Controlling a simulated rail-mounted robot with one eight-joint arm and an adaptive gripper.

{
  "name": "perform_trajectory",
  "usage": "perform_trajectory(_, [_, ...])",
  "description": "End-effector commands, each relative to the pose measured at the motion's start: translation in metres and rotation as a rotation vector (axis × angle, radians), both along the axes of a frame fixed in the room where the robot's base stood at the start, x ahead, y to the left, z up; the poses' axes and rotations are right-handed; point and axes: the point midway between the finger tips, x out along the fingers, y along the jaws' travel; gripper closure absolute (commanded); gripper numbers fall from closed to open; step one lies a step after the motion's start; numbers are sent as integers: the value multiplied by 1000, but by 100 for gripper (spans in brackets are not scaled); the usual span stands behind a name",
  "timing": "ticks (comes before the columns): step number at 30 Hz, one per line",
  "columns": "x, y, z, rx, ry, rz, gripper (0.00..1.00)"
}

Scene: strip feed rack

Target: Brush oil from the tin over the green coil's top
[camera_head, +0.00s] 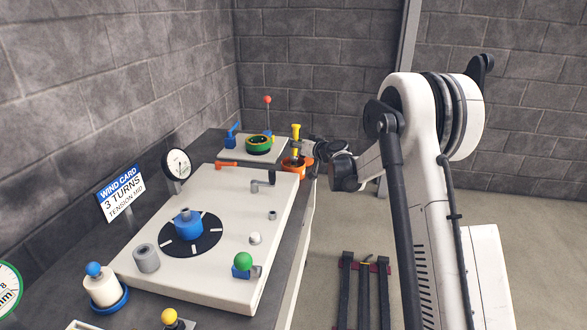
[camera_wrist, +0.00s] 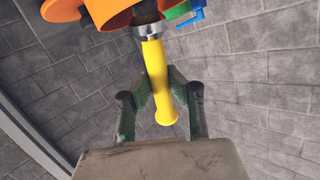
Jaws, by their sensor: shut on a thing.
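My gripper (camera_head: 304,146) is shut on the yellow handle of a brush (camera_head: 295,132), which stands roughly upright at the far end of the bench. In the wrist view, the handle (camera_wrist: 154,75) runs between my gripper's fingers (camera_wrist: 160,92) to a metal collar. The brush's lower end is at the orange tin (camera_head: 290,167), which also shows in the wrist view (camera_wrist: 107,18). The bristles are hidden, so I cannot tell how deep they sit. The green coil (camera_head: 249,146) lies flat on a pale plate left of the tin, its centre dark.
A red-knobbed lever (camera_head: 267,100) stands behind the coil, and a blue part (camera_head: 232,130) is on the plate's left. A white panel (camera_head: 220,240) with a blue hub (camera_head: 187,219) and a green knob (camera_head: 243,260) fills the nearer bench. A gauge (camera_head: 177,164) stands at left.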

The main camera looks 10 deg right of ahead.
Motion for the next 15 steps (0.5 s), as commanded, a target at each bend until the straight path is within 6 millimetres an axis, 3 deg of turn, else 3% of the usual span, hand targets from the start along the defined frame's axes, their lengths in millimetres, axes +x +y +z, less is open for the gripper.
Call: perform_trajectory(15, [0, 0, 26, 0, 0, 0, 100])
